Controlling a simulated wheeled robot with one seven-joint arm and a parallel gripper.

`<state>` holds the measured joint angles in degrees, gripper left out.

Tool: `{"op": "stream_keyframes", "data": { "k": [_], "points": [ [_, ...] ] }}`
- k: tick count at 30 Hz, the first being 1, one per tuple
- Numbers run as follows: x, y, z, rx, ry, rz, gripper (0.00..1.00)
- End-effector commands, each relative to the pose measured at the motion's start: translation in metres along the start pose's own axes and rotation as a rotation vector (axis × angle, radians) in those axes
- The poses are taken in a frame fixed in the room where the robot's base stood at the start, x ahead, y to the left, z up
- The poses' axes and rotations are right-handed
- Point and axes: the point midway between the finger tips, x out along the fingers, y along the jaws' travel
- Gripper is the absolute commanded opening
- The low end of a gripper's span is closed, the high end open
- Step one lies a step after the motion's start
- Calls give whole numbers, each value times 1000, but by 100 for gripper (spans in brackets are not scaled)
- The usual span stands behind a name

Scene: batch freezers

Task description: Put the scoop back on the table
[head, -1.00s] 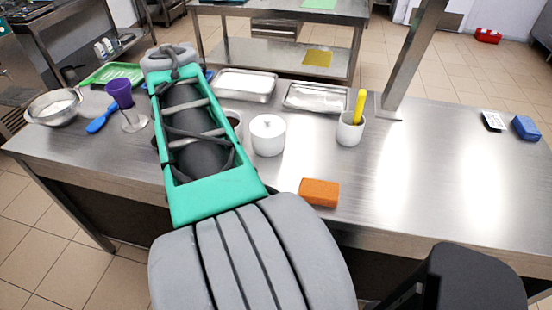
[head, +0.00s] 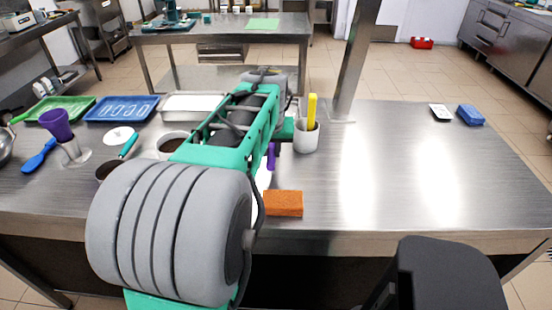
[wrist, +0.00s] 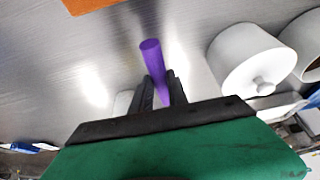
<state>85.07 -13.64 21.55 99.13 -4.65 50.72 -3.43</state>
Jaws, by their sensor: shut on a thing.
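A purple handle (wrist: 152,55), which appears to be the scoop's, stands between the dark fingers of my gripper (wrist: 163,92) in the wrist view. The gripper is shut on it. A short piece of the purple handle (head: 271,157) shows beside my arm in the head view, above the middle of the steel table (head: 400,170). The scoop's bowl is hidden, and I cannot tell whether it touches the table. My arm hides the gripper in the head view.
An orange sponge (head: 284,203) lies near the front edge. A white cup with a yellow handle (head: 306,137) stands behind. A white lidded pot (wrist: 245,60) is close to the gripper. Trays and containers crowd the left. The table's right is mostly clear, with a blue block (head: 470,115) far back.

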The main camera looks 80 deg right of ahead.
Motion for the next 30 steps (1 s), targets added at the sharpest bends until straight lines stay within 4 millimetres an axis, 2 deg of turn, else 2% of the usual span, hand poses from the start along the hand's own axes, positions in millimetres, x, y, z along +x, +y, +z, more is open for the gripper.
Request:
{"op": "stream_keyframes", "data": {
  "k": [6, 10, 22, 23, 30],
  "points": [
    [30, 14, -5, 0, -2, 0, 0],
    [51, 12, 5, -1, 0, -1, 0],
    [59, 12, 8, -2, 3, 0, 0],
    [59, 12, 8, -2, 2, 0, 21],
    [58, 12, 8, -2, 2, 0, 41]
  ]
}}
